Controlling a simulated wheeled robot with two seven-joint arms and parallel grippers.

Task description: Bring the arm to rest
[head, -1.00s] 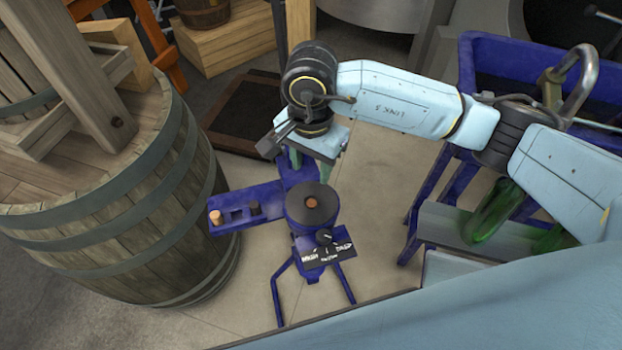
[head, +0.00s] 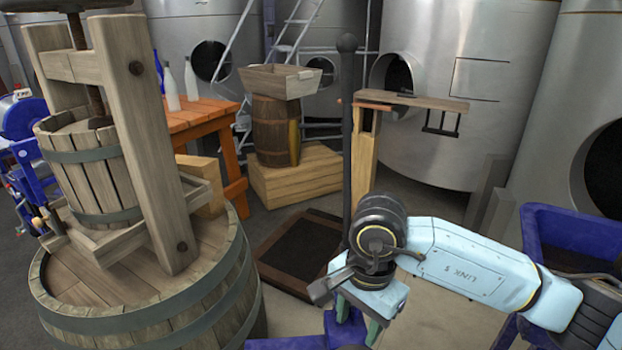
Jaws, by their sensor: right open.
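My right arm comes in from the lower right, with its pale blue link bent at a black wrist. My right gripper (head: 358,320) hangs below that wrist at the bottom of the view, its fingers pointing down and apart. The gripper is above a blue stand (head: 290,343), which is mostly cut off by the bottom edge. My left gripper is not in view.
A large barrel (head: 140,318) with a wooden press (head: 155,150) stands at the left. A blue frame (head: 560,225) is at the right, close to my arm. A dark floor mat (head: 305,250) lies behind the gripper. Steel tanks (head: 440,120) line the back.

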